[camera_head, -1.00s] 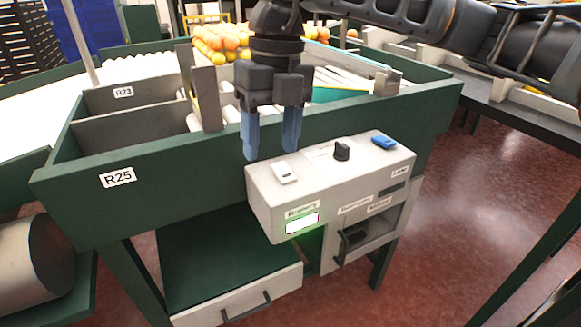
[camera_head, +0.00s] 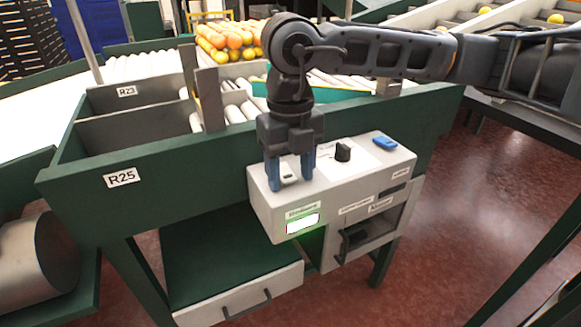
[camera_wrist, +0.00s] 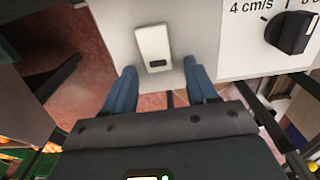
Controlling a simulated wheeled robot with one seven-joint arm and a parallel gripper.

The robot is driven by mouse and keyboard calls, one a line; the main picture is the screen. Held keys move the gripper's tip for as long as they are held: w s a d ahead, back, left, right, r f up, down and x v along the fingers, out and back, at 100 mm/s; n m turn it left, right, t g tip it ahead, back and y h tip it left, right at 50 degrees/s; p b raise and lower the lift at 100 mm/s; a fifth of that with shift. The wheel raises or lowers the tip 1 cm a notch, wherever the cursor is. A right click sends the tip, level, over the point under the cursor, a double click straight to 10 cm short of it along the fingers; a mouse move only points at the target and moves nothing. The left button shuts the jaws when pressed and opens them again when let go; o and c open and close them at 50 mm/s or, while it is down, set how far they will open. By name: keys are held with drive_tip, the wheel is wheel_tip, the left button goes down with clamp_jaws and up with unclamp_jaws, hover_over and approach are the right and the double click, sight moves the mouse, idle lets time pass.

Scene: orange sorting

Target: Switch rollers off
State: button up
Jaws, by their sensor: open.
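A grey-white control box (camera_head: 335,206) is fixed to the front of the green sorting bench. A white rocker switch (camera_wrist: 153,46) sits on its top at the left; in the head view (camera_head: 288,179) it is partly hidden by my fingers. Below it on the box front a label, probably "Rollers", sits above a lit green-white lamp (camera_head: 302,222). My gripper (camera_head: 291,184) is open and empty, pointing down over the box top, with its blue fingers around the switch in the head view. In the wrist view the fingertips (camera_wrist: 160,78) are on either side, just short of the switch.
A black knob (camera_head: 343,151), also in the wrist view (camera_wrist: 290,33) beside a "4 cm/s" mark, and a blue switch (camera_head: 385,141) are to the right on the box top. Oranges (camera_head: 228,40) lie on the rollers behind. A drawer (camera_head: 240,300) is below.

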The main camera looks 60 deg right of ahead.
sight(283, 169)
drive_tip(key=c, duration=1.1)
drive_tip(key=shift+o, duration=0.2)
drive_tip(key=shift+w+d+g+y+b, duration=0.2)
drive_tip(key=shift+g+y+b, duration=0.3)
drive_tip(key=shift+b, duration=0.45)
drive_tip(key=shift+w+r+g+y+b, duration=0.15)
drive_tip(key=shift+r+g+y+b, duration=0.15)
drive_tip(key=shift+g+y+b, duration=0.45)
drive_tip(key=shift+h, duration=0.25)
drive_tip(key=o, duration=1.1)
drive_tip(key=shift+c, duration=0.2)
drive_tip(key=shift+d, duration=0.1)
drive_tip(key=shift+v, duration=3.9)
